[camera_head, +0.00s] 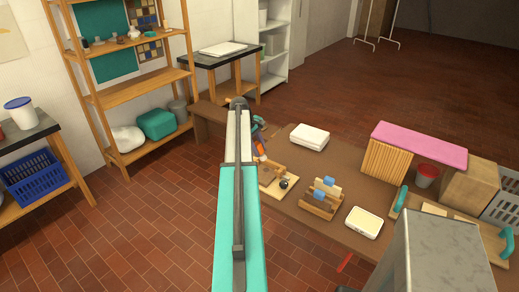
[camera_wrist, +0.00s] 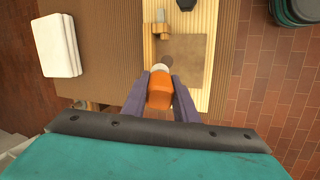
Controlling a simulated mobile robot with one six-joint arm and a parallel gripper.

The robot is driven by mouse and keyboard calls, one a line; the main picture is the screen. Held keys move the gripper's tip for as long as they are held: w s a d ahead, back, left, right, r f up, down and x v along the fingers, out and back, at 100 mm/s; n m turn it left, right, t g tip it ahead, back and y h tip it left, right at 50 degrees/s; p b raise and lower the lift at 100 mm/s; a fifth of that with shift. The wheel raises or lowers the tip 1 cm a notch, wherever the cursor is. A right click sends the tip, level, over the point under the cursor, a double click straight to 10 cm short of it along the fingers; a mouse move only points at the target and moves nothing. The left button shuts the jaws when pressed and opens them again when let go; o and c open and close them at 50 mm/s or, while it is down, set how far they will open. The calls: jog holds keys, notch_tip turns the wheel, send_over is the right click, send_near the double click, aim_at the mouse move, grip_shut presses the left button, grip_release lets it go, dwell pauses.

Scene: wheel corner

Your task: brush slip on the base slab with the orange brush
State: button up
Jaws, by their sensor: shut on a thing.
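The orange brush (camera_wrist: 159,92) is held between the two fingers of my gripper (camera_wrist: 162,86) in the wrist view. Its pale collar and dark tip point up the picture. The tip overlaps the left part of the base slab (camera_wrist: 188,50), a flat grey-brown square on a light ribbed wooden board (camera_wrist: 223,20). I cannot tell whether the bristles touch the slab. In the head view the orange brush (camera_head: 259,149) shows beyond my arm, above the work table. My arm hides part of that area, and the slab is not clear there.
A white stack (camera_head: 309,136) lies beside the board. A wooden rack with blue pieces (camera_head: 323,195), a white tray (camera_head: 363,222) and a pink-topped box (camera_head: 420,143) stand to the right. In the wrist view, small wooden blocks and a dark round object (camera_wrist: 187,4) sit past the slab.

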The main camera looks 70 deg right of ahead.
jog(key=shift+f+b, duration=1.2)
jog(key=shift+f, duration=1.2)
jog(key=shift+f, duration=0.65)
jog(key=shift+s, duration=0.1)
jog(key=shift+s+a+r, duration=0.1)
jog(key=shift+s+a, duration=0.1)
jog(key=shift+s, duration=0.5)
jog(key=shift+s+a, duration=0.2)
jog(key=shift+s, duration=0.5)
jog(key=shift+d, duration=0.25)
jog(key=shift+w, duration=0.1)
jog(key=shift+w+d, duration=0.2)
jog(key=shift+w, duration=0.5)
jog(key=shift+w+d, duration=0.15)
jog(key=shift+w, duration=0.55)
